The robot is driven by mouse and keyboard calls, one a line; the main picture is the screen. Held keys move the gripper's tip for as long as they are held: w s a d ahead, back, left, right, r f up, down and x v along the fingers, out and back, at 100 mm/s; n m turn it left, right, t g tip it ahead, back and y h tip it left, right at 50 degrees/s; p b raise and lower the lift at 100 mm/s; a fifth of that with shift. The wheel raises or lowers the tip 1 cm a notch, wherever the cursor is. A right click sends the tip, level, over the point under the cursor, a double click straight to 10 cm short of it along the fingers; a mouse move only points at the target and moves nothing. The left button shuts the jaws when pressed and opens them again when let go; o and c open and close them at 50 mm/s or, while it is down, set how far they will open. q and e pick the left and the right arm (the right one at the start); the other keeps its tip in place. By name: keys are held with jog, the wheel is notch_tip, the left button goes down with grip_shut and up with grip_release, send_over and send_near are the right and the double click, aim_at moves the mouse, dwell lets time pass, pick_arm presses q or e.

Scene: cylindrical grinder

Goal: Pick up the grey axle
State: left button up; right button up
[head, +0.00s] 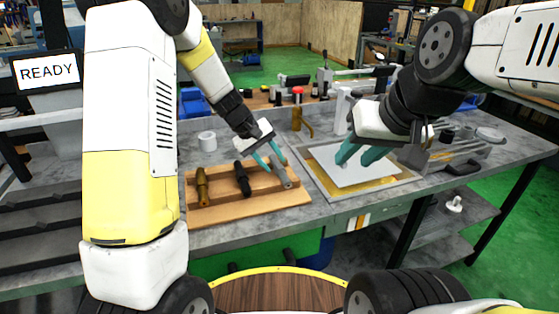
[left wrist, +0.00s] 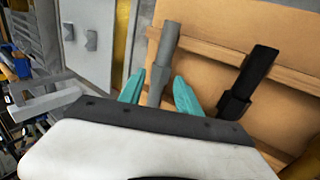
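The grey axle (head: 284,174) lies at the right end of a wooden rack (head: 230,208), past a black axle (head: 242,178) and a brass axle (head: 202,186). My left gripper (head: 270,164) is at the grey axle, reaching down from above. In the left wrist view the grey axle (left wrist: 162,62) runs between its two teal fingers (left wrist: 158,92), with narrow gaps beside it; the fingers look open. The axle's near end is hidden behind the gripper body. The black axle (left wrist: 250,82) also shows there. My right gripper (head: 357,160) is open and empty above a pale plate.
The pale plate (head: 345,178) lies in a shallow tray (head: 392,186) right of the rack. Machine parts with a red knob (head: 297,91) are at the back. The grey bench (head: 345,206) is clear along its front edge.

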aim_at(277, 167)
pick_arm(q)
jog(key=shift+x, duration=1.55)
jog(key=shift+a, duration=0.1)
grip_shut()
jog(key=shift+r, duration=0.1)
